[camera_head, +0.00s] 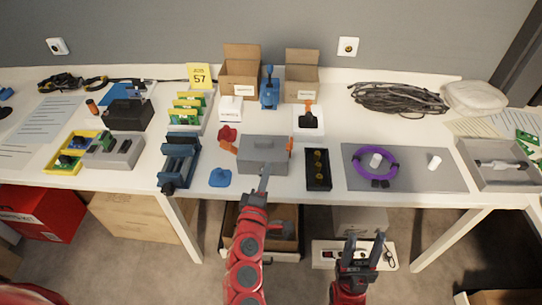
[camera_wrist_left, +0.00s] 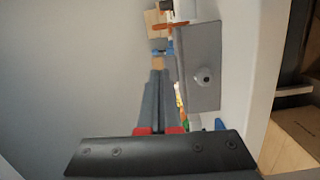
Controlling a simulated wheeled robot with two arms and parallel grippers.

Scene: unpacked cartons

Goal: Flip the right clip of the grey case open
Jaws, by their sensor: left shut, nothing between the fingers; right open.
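The grey case (camera_head: 262,150) sits near the table's front edge, with a handle on its lid. Its orange right clip (camera_head: 290,146) stands close against the right side. Its orange left clip (camera_head: 228,146) sticks outward on the left side. My left gripper (camera_head: 265,172) is shut and empty, at the front of the case in the head view. In the left wrist view its fingers (camera_wrist_left: 158,75) lie beside the grey case (camera_wrist_left: 205,45), and an orange part (camera_wrist_left: 170,27) shows past the tips. Contact cannot be told. My right gripper (camera_head: 361,247) is open and empty, before the table.
A black tray (camera_head: 318,170) with yellow round parts stands right of the case. A blue piece (camera_head: 220,177) and a blue vise-like device (camera_head: 180,160) lie to its left.

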